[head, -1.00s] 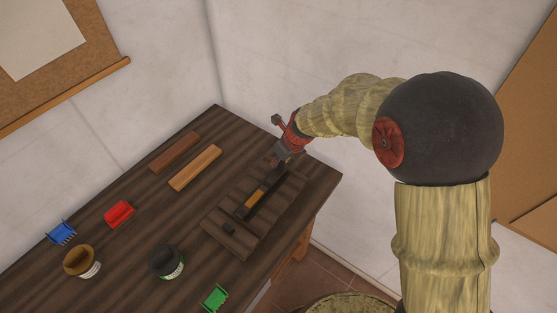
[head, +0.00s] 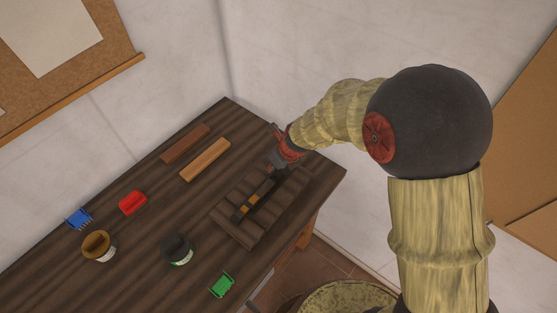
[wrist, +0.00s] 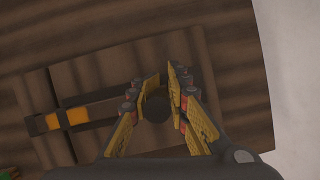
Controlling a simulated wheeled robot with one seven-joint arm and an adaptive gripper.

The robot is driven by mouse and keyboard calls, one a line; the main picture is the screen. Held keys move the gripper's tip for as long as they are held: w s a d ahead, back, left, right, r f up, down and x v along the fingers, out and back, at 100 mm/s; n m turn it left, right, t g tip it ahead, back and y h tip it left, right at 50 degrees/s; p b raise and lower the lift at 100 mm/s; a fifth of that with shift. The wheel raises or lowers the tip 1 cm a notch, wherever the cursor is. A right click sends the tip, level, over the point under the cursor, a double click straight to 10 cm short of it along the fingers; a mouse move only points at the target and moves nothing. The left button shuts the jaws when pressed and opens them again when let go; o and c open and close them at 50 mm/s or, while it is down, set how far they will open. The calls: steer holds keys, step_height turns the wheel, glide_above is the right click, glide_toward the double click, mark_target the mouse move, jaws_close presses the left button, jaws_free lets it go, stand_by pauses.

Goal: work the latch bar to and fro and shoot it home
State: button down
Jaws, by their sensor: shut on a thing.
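The latch bar (head: 263,187) is a dark bar with an orange band, lying along a slatted wooden board (head: 292,195) on the table. In the wrist view, the bar (wrist: 95,111) runs left from my gripper, and its orange band (wrist: 67,117) sits near its left end, at a dark gap across the board. My gripper (head: 277,168) is at the bar's far end in the head view. In the wrist view, my gripper's fingers (wrist: 160,88) are on either side of a dark round knob (wrist: 156,106), shut on it. The fingers partly hide the knob.
White walls rise behind the table.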

steer(key=shift+s+a, duration=0.15)
steer(key=shift+s, duration=0.1)
steer(key=c, duration=2)
jaws_free()
steer(key=shift+s+a, duration=0.1)
steer(key=shift+a, duration=0.05)
steer(key=o, duration=0.3)
steer(key=shift+r, duration=0.3)
steer(key=v, duration=1.1)
steer(key=shift+s+r, duration=0.1)
